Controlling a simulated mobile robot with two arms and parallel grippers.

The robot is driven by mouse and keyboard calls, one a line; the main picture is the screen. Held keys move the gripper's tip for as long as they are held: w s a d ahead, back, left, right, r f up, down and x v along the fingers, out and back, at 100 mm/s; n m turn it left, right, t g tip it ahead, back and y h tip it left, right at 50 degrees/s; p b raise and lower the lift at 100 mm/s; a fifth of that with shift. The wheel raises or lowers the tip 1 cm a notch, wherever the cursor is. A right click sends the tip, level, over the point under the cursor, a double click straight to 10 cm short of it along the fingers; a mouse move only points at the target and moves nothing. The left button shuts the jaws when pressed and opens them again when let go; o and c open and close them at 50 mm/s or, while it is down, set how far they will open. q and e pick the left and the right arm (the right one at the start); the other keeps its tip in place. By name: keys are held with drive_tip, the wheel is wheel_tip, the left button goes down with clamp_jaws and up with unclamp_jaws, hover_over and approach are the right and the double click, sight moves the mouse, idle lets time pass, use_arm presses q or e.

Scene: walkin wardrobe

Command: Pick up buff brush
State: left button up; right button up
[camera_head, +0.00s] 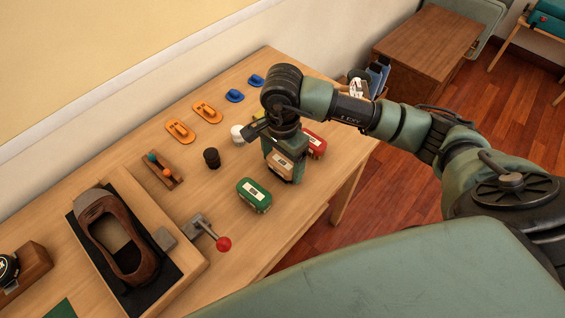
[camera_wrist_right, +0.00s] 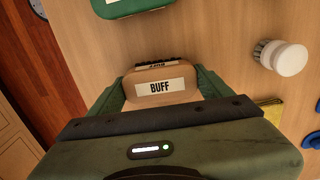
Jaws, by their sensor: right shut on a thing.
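The buff brush (camera_wrist_right: 160,89) has a tan top with a white label reading BUFF and sits between the fingers of my right gripper (camera_wrist_right: 162,92) in the right wrist view. The fingers are shut on its two sides. In the head view the tan brush (camera_head: 283,165) shows under my right gripper (camera_head: 286,166), over the table between the green and red brushes. I cannot tell whether it touches the table. My left gripper is not in view.
A green brush (camera_head: 254,195) lies just in front, and a red brush (camera_head: 315,144) just behind. A black jar (camera_head: 211,158), orange pieces (camera_head: 207,112) and a shoe (camera_head: 118,240) in a wooden frame stand to the left. A clamp with a red knob (camera_head: 223,243) is near the front edge.

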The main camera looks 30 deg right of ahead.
sight(283, 162)
wheel_tip(283, 162, up, 20)
idle(0.4)
